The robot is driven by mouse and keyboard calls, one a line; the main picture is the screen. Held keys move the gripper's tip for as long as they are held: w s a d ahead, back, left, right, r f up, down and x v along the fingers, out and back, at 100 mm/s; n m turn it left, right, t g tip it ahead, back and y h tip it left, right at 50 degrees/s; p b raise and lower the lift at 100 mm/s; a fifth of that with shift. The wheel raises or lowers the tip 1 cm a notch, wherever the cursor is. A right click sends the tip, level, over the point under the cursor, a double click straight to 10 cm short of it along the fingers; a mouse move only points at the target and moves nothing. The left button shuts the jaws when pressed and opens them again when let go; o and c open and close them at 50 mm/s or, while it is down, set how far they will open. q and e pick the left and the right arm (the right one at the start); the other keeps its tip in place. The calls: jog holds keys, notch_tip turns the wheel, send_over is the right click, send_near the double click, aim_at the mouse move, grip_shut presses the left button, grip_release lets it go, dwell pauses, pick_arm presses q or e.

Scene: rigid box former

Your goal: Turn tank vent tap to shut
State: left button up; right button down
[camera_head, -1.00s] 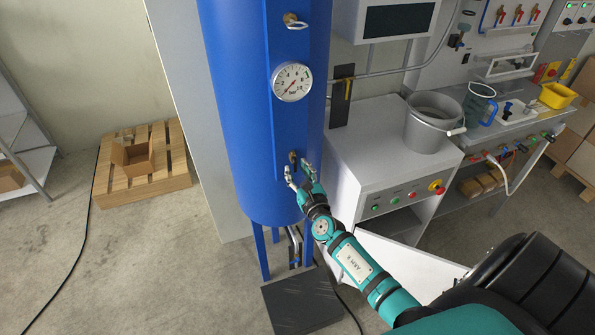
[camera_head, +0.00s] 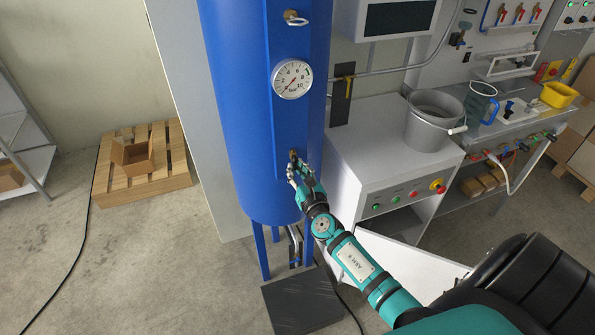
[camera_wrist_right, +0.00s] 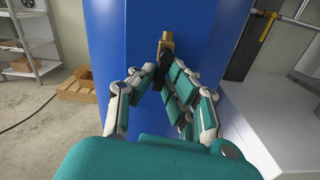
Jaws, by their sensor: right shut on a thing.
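The blue tank (camera_head: 245,120) stands upright in the middle of the head view, with a round pressure gauge (camera_head: 292,79) on its front strip. The brass vent tap (camera_head: 293,154) sits low on that strip. In the right wrist view the tap's brass body (camera_wrist_right: 166,42) shows above a dark handle (camera_wrist_right: 167,74). My right gripper (camera_head: 299,170) is at the tap from below. Its fingers (camera_wrist_right: 160,82) are closed in on the dark handle, and they hide part of it. My left gripper is not in view.
Another brass fitting (camera_head: 295,19) with a ring is higher on the tank. A white cabinet with buttons (camera_head: 385,165) and a grey bucket (camera_head: 434,122) stand to the right. A pallet with an open carton (camera_head: 133,153) lies to the left. A dark plate (camera_head: 302,300) is on the floor below.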

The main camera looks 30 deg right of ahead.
jog(key=m, duration=0.2)
jog(key=m+b, duration=0.1)
jog(key=m, duration=0.1)
jog(key=shift+w+a+m+b, duration=0.1)
jog(key=shift+a+m+b, duration=0.2)
jog(key=shift+a, duration=0.1)
jog(key=m, duration=0.2)
jog(key=m+b, duration=0.1)
jog(key=shift+a+r+m, duration=0.25)
jog(key=shift+r+m, duration=0.05)
jog(key=shift+m, duration=0.1)
jog(key=m, duration=0.4)
jog(key=shift+w+a+r, duration=0.1)
jog(key=shift+a+r, duration=0.1)
jog(key=shift+r, duration=0.2)
jog(key=shift+r+m, duration=0.15)
jog(key=shift+m, duration=0.75)
jog(key=shift+r+m, duration=0.15)
jog(key=shift+m, duration=1.05)
jog(key=c, duration=1.4)
grip_release()
